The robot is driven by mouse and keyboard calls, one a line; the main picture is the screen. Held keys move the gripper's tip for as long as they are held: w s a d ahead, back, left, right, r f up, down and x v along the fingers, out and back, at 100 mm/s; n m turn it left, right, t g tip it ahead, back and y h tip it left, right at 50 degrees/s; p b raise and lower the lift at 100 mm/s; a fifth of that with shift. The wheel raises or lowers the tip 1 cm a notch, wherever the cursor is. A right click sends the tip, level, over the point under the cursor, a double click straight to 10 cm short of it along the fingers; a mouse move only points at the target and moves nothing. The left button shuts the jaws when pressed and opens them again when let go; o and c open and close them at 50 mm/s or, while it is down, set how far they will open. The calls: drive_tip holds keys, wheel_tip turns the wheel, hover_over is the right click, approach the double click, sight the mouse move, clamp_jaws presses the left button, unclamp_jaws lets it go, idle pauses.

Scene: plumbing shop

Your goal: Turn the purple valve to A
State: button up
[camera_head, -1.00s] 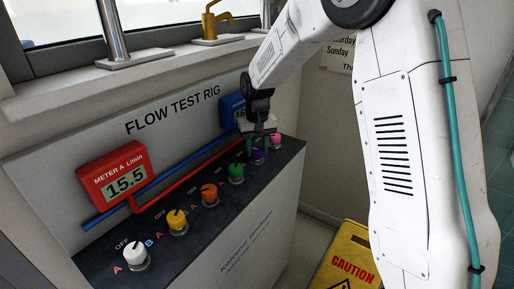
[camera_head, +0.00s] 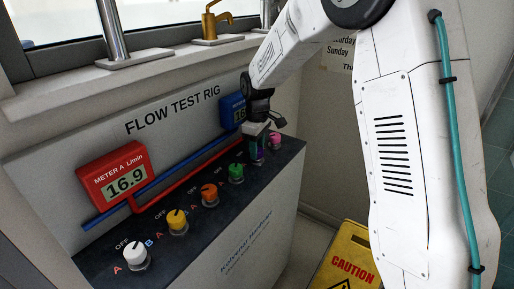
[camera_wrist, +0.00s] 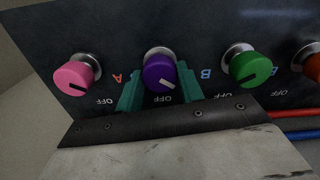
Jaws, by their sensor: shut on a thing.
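The purple valve (camera_wrist: 159,73) is a round knob on the dark sloped panel, with a short white pointer line slanting to the lower right. In the head view my gripper (camera_head: 257,153) comes down onto the panel between the green and pink valves and largely hides the purple valve.
A pink valve (camera_wrist: 75,75) and a green valve (camera_wrist: 250,67) flank it closely. Orange (camera_head: 209,195), yellow (camera_head: 177,221) and white (camera_head: 135,257) valves stand farther along. The red meter A (camera_head: 115,178) reads 16.9; a blue meter (camera_head: 232,108) is partly hidden. A yellow caution sign (camera_head: 345,260) stands below.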

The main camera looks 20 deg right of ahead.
drive_tip(key=shift+r+n, duration=0.1)
drive_tip(key=shift+n, duration=0.5)
drive_tip(key=o, duration=1)
wheel_tip(320, 180, up, 8)
drive_tip(key=shift+f, duration=0.15)
